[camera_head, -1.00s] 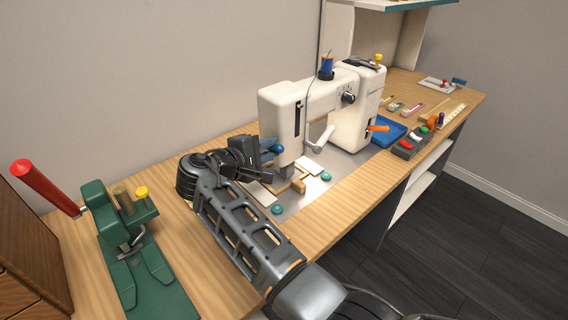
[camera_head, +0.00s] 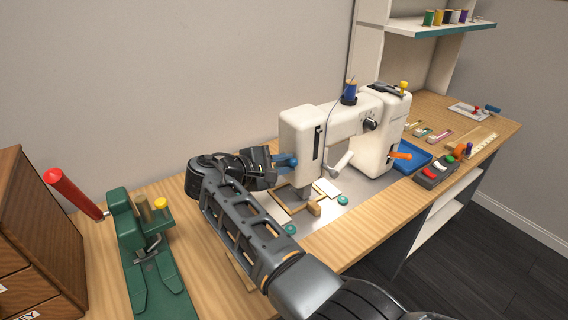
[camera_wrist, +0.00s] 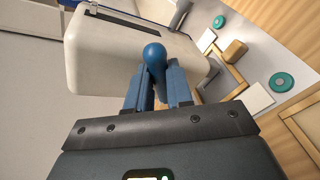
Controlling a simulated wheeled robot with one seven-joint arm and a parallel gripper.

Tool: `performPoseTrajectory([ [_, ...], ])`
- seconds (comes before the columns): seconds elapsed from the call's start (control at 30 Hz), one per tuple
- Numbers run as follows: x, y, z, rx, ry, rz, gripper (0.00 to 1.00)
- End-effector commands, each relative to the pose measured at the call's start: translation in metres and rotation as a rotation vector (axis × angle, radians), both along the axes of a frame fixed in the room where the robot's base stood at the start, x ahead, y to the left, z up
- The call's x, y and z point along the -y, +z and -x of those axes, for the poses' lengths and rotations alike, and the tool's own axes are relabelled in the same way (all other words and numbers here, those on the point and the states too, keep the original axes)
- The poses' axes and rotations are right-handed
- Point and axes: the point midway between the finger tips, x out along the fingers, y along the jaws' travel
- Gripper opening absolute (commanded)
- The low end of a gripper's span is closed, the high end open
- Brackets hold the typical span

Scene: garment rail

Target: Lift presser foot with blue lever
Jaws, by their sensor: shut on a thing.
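The white sewing machine (camera_head: 300,130) stands on a grey plate set in the wooden table. The blue lever (camera_wrist: 154,56) has a round knob and sits at the left end of the machine head. In the wrist view my gripper (camera_wrist: 158,80) has its two fingers on either side of the lever, shut on it. In the head view my gripper (camera_head: 275,160) reaches the machine head from the left, and the lever is mostly hidden there. The presser foot is too small to make out below the head; a wooden frame (camera_head: 284,199) lies under it.
A green press (camera_head: 140,245) with a red handle (camera_head: 72,192) stands at the left. Teal discs (camera_head: 343,199) and a wooden block (camera_head: 314,209) lie near the machine. A blue tray (camera_head: 412,157) and a switch box (camera_head: 435,174) are at the right.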

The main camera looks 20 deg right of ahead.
Motion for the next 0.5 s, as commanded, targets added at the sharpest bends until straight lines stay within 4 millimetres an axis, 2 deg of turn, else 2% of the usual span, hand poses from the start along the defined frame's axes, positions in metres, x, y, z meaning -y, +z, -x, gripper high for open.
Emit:
performPoseTrajectory([
  [0.03, -0.0009, 0.0002, -0.0004, -0.002, 0.004, 0.001, 0.00],
  [0.07, -0.0009, 0.0002, -0.0004, -0.002, 0.004, 0.001, 0.22],
  [0.3, -0.0004, 0.0003, -0.0003, 0.000, 0.002, 0.001, 0.45],
  [0.5, -0.0003, 0.0002, -0.0002, 0.000, 0.002, 0.000, 0.46],
])
